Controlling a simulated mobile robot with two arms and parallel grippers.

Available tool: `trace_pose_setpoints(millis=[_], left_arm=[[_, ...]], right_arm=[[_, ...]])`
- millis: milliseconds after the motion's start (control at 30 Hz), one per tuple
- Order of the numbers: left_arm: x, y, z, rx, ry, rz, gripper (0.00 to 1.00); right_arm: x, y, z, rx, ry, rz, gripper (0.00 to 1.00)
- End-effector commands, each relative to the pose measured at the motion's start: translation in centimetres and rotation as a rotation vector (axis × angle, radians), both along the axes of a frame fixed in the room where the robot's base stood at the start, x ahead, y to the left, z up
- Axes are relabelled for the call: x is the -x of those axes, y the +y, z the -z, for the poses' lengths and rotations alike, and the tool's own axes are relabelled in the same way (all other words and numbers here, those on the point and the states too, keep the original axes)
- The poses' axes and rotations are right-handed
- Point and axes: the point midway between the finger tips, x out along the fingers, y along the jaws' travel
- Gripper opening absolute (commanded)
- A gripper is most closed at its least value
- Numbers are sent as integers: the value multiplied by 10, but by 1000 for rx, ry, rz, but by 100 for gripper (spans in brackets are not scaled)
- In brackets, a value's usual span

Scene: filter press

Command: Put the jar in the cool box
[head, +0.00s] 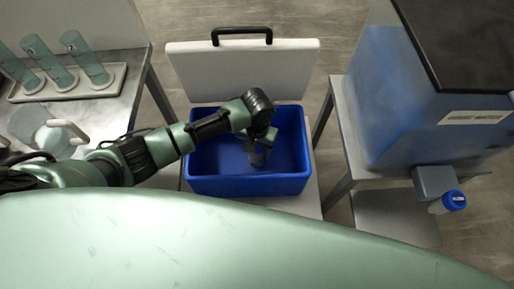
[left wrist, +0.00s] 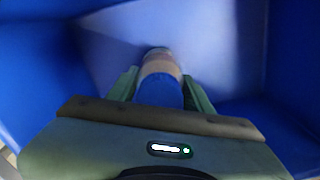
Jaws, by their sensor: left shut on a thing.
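The cool box (head: 235,186) is a blue open tub in the middle of the head view. Its white lid (head: 240,70) with a black handle stands open behind it. My left gripper (head: 259,147) points down into the box, inside its walls. It is shut on a jar (head: 257,159) with a pale body. In the left wrist view the jar's blue cap (left wrist: 160,91) sits between the fingers (left wrist: 160,86), with the blue walls around it. I cannot tell whether the jar touches the box floor. My right gripper is not in view.
At left a metal table (head: 105,110) holds a rack of glass tubes (head: 85,58) and a clear jug (head: 50,135).

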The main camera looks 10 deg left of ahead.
Motion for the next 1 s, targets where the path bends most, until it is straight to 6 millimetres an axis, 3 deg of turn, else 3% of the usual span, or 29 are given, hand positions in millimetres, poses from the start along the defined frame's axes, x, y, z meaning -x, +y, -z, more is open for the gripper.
trace_pose_setpoints(millis=[167,200,267,667,1000], left_arm=[[0,0,2,0,0,0,4],[0,0,2,0,0,0,58],[0,0,2,0,0,0,72],[-1,0,-5,0,-1,0,72],[-1,0,-72,2,-4,0,72]], right_arm=[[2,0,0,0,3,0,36],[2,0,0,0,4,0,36],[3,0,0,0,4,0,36],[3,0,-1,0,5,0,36],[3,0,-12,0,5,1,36]])
